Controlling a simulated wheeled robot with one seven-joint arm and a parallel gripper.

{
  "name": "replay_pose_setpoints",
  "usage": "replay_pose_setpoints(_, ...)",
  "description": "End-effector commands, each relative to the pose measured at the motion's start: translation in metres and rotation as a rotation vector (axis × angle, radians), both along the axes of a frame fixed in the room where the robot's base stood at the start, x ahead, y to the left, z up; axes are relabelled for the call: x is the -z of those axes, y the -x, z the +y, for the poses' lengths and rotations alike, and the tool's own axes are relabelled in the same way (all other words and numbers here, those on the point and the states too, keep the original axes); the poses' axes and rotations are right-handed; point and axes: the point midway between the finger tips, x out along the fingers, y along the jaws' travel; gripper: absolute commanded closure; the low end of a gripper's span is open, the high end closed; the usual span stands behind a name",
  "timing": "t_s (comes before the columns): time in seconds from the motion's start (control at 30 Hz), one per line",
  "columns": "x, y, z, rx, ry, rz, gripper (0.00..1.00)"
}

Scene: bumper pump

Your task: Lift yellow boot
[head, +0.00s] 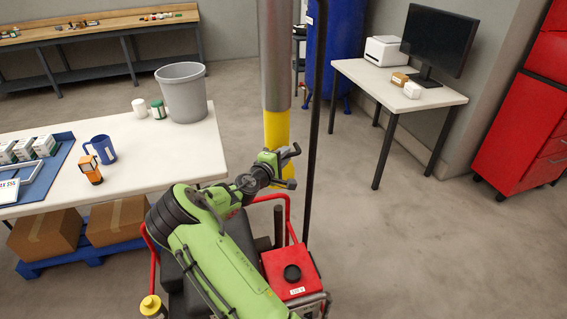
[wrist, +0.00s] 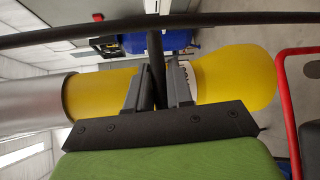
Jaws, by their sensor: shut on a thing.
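The yellow boot (head: 275,125) wraps the lower part of a grey metal column (head: 275,55). My gripper and arm partly cover it in the head view. In the wrist view the boot (wrist: 235,80) lies sideways behind my fingers and flares at its right end. My gripper (head: 290,168) is in front of the boot. In the wrist view my gripper (wrist: 158,95) is shut on a thin dark rod (wrist: 156,62), which seems to meet a long black pole (wrist: 80,34). Whether my fingers touch the boot cannot be told.
The black pole (head: 313,120) stands upright just right of my gripper. A red-framed cart with a red box (head: 290,270) is below. A white table (head: 185,155) with a grey bin (head: 183,95) is at left. A desk (head: 385,85) stands at right, with open floor before it.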

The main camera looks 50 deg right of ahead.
Motion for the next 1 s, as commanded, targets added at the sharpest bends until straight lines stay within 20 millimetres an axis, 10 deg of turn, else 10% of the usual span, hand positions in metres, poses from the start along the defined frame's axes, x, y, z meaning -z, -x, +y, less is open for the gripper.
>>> replay_pose_setpoints(0.2,-0.04,-0.001,0.0,-0.003,0.007,-0.006,1.0)
replay_pose_setpoints(0.73,-0.049,-0.002,-0.001,-0.004,0.012,-0.009,1.0)
replay_pose_setpoints(0.8,-0.049,-0.002,-0.001,-0.004,0.013,-0.01,0.68)
replay_pose_setpoints(1.0,-0.046,-0.001,0.0,-0.003,0.007,-0.006,0.6)
